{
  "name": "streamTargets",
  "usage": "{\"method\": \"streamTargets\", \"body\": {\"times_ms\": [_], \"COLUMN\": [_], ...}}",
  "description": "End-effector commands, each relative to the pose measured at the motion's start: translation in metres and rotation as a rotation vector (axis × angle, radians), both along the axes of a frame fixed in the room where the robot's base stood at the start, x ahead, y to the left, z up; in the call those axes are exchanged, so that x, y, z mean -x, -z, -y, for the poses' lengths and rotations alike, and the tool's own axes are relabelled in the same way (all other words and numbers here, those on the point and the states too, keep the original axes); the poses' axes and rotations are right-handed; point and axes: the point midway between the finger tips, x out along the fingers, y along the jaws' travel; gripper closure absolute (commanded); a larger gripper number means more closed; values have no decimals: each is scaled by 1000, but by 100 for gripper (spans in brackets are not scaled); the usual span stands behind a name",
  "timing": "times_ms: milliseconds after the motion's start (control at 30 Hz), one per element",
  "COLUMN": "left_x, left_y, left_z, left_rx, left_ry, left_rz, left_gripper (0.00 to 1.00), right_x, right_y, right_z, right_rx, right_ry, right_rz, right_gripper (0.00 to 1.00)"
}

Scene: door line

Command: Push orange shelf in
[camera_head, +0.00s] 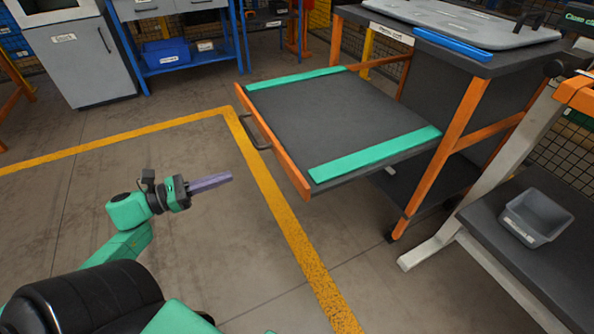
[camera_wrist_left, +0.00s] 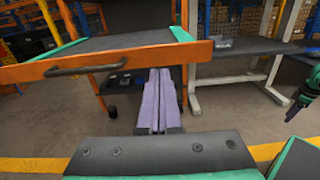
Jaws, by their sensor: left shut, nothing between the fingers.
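The orange-fronted shelf (camera_head: 335,122) is pulled out of its cart towards me. It has a dark top, two green side strips and a dark handle (camera_head: 256,132) on its orange front. My left gripper (camera_head: 229,178) is shut and empty, with its purple fingers together, in front of the shelf and apart from it. In the left wrist view the fingers (camera_wrist_left: 158,100) point forward, overlapping the lower edge of the orange front (camera_wrist_left: 105,63), right of the handle.
The cart (camera_head: 475,100) has orange legs and carries a grey lid and a blue bar (camera_head: 452,43). A bench with a grey bin (camera_head: 536,217) stands at the right. Yellow floor lines (camera_head: 285,220) cross clear floor. A grey cabinet (camera_head: 82,55) stands at the back left.

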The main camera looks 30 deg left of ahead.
Motion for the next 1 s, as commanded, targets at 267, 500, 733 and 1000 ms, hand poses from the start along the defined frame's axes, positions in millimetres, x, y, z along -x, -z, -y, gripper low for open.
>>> {"method": "streamTargets", "body": {"times_ms": [267, 500, 733, 1000], "left_x": [-39, -82, -110, -113], "left_y": [-2, -1, -1, -1], "left_z": [27, 57, 75, 78], "left_rx": [6, 6, 8, 9], "left_ry": [0, -2, -5, -6], "left_rz": [1, 0, -3, -5], "left_gripper": [100, 100, 100, 100], "right_x": [-3, -9, -13, -12], "right_y": [-7, -19, -33, -35], "right_z": [-2, -5, -8, -9], "right_rx": [-3, -10, -16, -15], "right_ry": [-1, -5, -9, -10], "right_rz": [4, 8, 11, 9], "right_gripper": [46, 46, 46, 46]}}
